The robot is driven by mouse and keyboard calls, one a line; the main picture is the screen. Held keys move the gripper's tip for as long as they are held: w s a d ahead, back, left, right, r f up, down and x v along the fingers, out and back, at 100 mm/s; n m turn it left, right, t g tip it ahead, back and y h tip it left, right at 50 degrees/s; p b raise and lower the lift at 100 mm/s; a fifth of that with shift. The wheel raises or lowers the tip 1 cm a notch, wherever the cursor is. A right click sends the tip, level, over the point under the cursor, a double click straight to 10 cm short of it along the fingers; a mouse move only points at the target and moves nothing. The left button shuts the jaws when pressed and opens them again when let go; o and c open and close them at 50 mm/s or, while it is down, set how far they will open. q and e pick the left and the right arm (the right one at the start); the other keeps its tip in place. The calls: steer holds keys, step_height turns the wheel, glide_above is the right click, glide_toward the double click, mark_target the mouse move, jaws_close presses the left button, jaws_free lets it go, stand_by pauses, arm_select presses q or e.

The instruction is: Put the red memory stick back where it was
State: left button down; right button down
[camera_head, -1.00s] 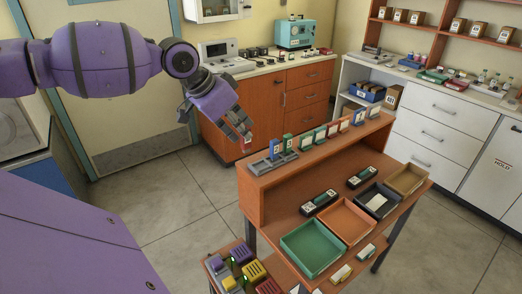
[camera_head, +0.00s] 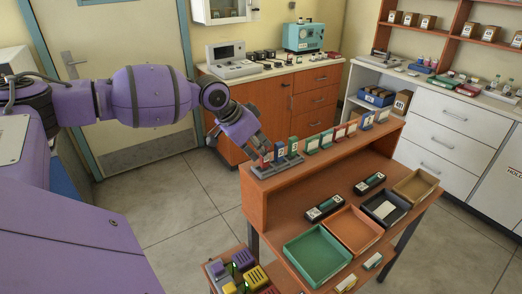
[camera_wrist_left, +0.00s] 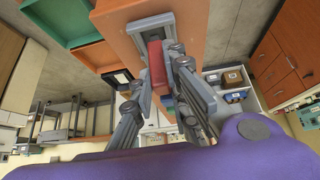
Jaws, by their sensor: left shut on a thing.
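The red memory stick (camera_head: 266,160) is upright at the left end of a grey slotted rack (camera_head: 284,167) on the top ledge of the wooden bench. My left gripper (camera_head: 261,150) is shut on the red stick, reaching down from the upper left. In the left wrist view the red stick (camera_wrist_left: 156,62) shows between the fingers, over the grey rack (camera_wrist_left: 141,42). Whether it is fully seated in a slot cannot be told. My right gripper is not in view.
Several small coloured cards (camera_head: 339,133) stand along the ledge right of the rack. Below are a green tray (camera_head: 318,274), an orange tray (camera_head: 353,246), a black tray (camera_head: 405,211) and a tan tray (camera_head: 434,184). Open floor lies left of the bench.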

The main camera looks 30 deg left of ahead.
arm_select(q)
steer(key=c, duration=1.7)
jaws_free()
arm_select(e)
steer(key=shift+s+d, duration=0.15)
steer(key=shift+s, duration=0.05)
